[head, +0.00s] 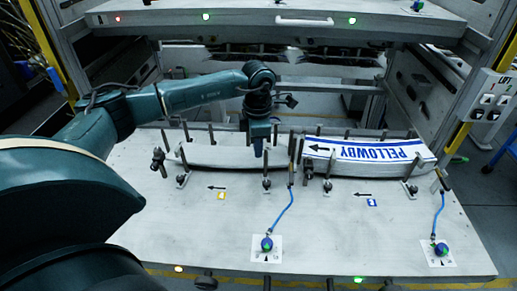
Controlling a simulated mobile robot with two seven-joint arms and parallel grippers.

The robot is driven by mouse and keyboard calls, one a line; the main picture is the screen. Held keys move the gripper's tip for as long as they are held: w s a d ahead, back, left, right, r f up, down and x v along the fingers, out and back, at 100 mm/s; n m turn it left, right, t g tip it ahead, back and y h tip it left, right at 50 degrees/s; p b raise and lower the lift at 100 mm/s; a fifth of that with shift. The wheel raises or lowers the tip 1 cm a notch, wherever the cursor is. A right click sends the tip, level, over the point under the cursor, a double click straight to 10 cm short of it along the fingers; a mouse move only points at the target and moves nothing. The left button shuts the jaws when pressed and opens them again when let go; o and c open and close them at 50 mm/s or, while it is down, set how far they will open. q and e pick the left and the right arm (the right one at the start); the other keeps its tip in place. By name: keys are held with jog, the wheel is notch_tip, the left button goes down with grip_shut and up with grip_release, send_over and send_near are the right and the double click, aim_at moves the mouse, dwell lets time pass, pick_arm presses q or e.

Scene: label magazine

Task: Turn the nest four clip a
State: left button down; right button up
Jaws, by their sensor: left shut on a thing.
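My left gripper (258,150) reaches down over the right part of the left nest, its fingers shut and pointing down. What its tips hold is small and mostly hidden by the fingers; it is at the place of a clip. The left nest holds a pale, plain curved stack (213,156) between upright posts. Small dark clips stand along its front edge, one at the left (183,180) and one at the right (266,184). A yellow number plate (221,195) lies in front of this nest, too small to read surely. My right gripper is out of view.
The right nest holds a stack with a blue-and-white PELLOWBY label (385,151). A blue number plate (371,202) lies before it. Blue hoses run to blue knobs (267,244) and (440,248). The front of the white table (340,240) is mostly free. A shelf (250,20) hangs above.

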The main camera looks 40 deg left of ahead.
pick_arm(q)
jog(key=shift+w+r+m, duration=0.1)
jog(key=shift+m, duration=0.4)
jog(key=c, duration=1.5)
grip_release()
notch_tip(320, 180, up, 13)
jog(key=shift+r+b, duration=0.1)
jog(key=shift+b, duration=0.4)
